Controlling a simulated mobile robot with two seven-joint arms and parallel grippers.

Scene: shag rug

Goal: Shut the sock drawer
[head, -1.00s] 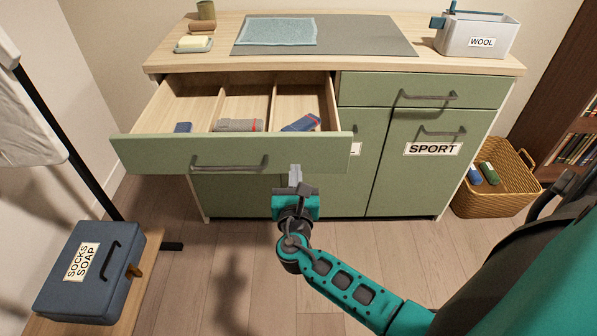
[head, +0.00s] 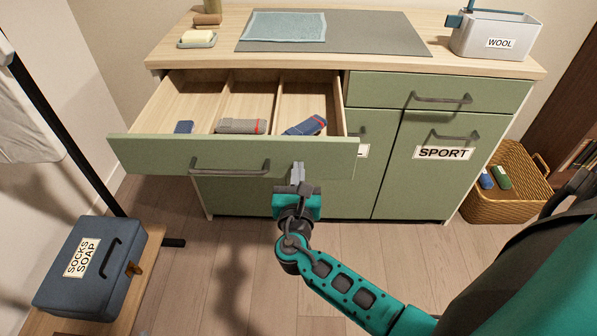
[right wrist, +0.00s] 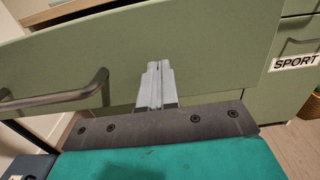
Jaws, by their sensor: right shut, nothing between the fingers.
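The sock drawer (head: 300,158) is pulled out from the upper left of the green cabinet. My left gripper is out of view.
A blue case (head: 92,266) labelled SOCKS SOAP lies on a low wooden bench at left, near a black post. A wicker basket (head: 512,205) stands right of the cabinet. A grey WOOL box (head: 492,36) is on the top. The floor before the cabinet is clear.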

